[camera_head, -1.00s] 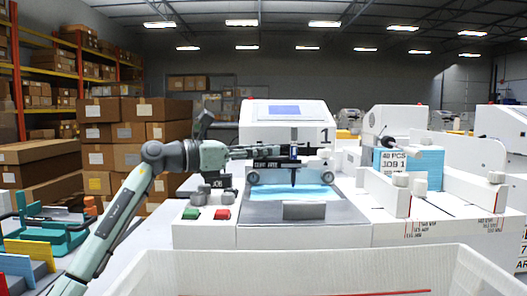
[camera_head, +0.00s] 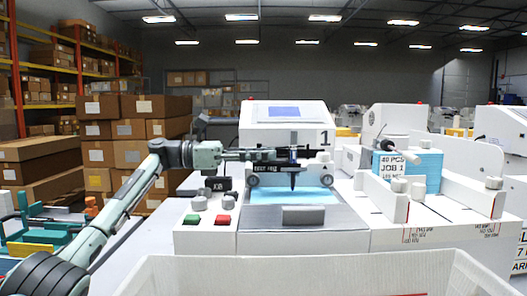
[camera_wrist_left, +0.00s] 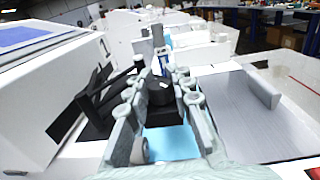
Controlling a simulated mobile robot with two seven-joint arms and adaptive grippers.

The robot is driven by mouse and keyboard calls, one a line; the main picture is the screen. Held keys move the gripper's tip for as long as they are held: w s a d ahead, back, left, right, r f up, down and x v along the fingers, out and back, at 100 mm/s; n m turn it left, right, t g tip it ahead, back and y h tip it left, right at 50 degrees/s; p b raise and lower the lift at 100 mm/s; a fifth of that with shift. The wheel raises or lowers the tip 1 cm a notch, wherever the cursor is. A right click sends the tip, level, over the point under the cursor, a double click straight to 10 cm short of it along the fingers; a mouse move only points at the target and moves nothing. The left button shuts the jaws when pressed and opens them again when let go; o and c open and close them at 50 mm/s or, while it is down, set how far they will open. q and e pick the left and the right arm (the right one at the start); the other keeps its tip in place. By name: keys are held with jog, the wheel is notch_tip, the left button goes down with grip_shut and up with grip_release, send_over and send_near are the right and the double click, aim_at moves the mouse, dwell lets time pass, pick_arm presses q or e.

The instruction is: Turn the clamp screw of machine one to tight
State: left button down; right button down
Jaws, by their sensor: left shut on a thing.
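Machine one (camera_head: 285,115) is the white plotter marked 1, with a screen on top and a light blue sheet (camera_head: 310,196) on its bed. Its dark pen carriage (camera_head: 293,178) stands over the sheet. My left gripper (camera_head: 285,154) reaches in from the left at the carriage. In the left wrist view, the fingers (camera_wrist_left: 160,100) are on both sides of a black round knob with a small white mark, which I take as the clamp screw (camera_wrist_left: 160,91). The gripper is shut on it. A blue pen part (camera_wrist_left: 162,64) stands behind it. My right gripper is not in view.
A green button (camera_head: 192,219) and a red button (camera_head: 223,219) are at the machine's front left. A white bin (camera_head: 290,272) stands in the foreground. To the right, a blue paper stack (camera_head: 425,165) with a job card sits between white guides. Cartons (camera_head: 130,130) stand at left.

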pick_arm(q)
jog(key=c, duration=1.3)
grip_release()
jog(key=a, duration=1.2)
jog(key=shift+s, duration=0.25)
